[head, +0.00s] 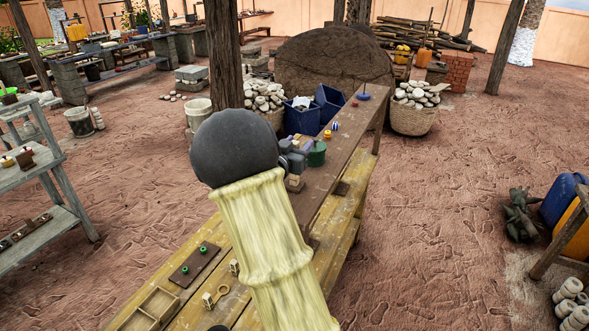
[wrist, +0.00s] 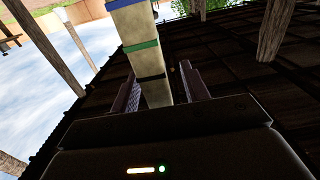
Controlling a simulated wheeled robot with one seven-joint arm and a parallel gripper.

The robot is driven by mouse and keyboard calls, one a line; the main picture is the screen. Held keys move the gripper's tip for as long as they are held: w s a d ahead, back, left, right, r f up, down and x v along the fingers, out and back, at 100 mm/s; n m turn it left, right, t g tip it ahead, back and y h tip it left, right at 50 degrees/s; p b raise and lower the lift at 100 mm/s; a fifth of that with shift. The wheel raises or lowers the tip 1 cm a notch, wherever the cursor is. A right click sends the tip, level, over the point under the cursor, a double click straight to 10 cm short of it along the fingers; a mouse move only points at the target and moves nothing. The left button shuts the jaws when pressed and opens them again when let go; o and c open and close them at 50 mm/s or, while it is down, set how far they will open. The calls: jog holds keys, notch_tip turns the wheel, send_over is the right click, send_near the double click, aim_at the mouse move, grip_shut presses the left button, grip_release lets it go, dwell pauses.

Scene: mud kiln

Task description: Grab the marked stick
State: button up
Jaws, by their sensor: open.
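The marked stick (wrist: 136,30) is pale, squared, and banded in green, blue and black. In the wrist view it runs from the top edge down toward my gripper (wrist: 159,74). Its lower end shows between the two dark fingers, with a gap to the right finger. The left finger is close beside it; I cannot tell whether they touch. The fingers are apart and not closed on the stick. I cannot make out the stick or my gripper in the head view, where my arm covers part of the bench.
A long wooden workbench (head: 345,125) runs under my arm. It bears a dark board with green knobs (head: 194,265), a wooden tray (head: 150,311), a green pot (head: 317,154) and grey blocks. Stone baskets (head: 412,118) and a post (head: 227,60) stand behind. Open ground lies right.

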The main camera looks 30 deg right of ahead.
dwell(0.3)
grip_shut()
jog(key=shift+w+r, duration=0.1)
jog(key=shift+r, duration=0.35)
notch_tip(320, 180, up, 9)
jog(key=b, duration=0.2)
jog(key=shift+s, duration=0.2)
